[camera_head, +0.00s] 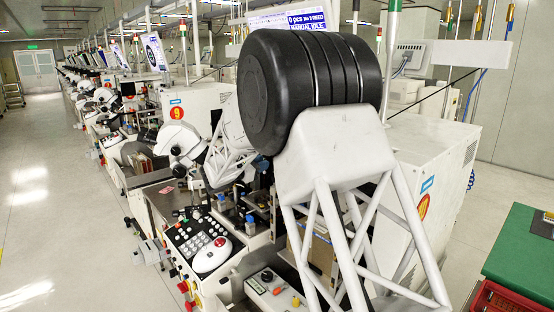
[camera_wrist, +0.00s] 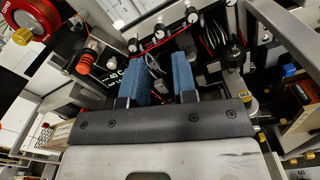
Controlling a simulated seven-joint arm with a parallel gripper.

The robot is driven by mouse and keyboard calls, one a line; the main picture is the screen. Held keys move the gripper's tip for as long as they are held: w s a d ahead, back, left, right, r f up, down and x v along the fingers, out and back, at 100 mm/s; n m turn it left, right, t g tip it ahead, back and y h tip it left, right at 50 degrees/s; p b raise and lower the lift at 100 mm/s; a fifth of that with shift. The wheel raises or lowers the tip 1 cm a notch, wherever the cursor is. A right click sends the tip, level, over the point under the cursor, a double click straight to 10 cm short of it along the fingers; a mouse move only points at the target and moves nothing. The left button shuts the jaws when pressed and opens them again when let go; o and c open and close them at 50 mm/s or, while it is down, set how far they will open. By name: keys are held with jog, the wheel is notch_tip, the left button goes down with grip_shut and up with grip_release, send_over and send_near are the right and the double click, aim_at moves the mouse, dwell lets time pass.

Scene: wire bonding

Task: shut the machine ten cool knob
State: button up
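My gripper (camera_wrist: 160,77) is open, its two blue fingers apart with nothing between them. My fingers cannot be made out there.
A machine with a 9 badge (camera_head: 174,112) stands farther left in a long row. A keypad panel (camera_head: 200,238) with a white mouse (camera_head: 211,256) is left of my arm. A green-topped table (camera_head: 522,250) is at right. The aisle floor (camera_head: 60,220) is clear.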

jog(key=shift+x, duration=3.9)
jog(key=shift+c, duration=0.3)
grip_shut()
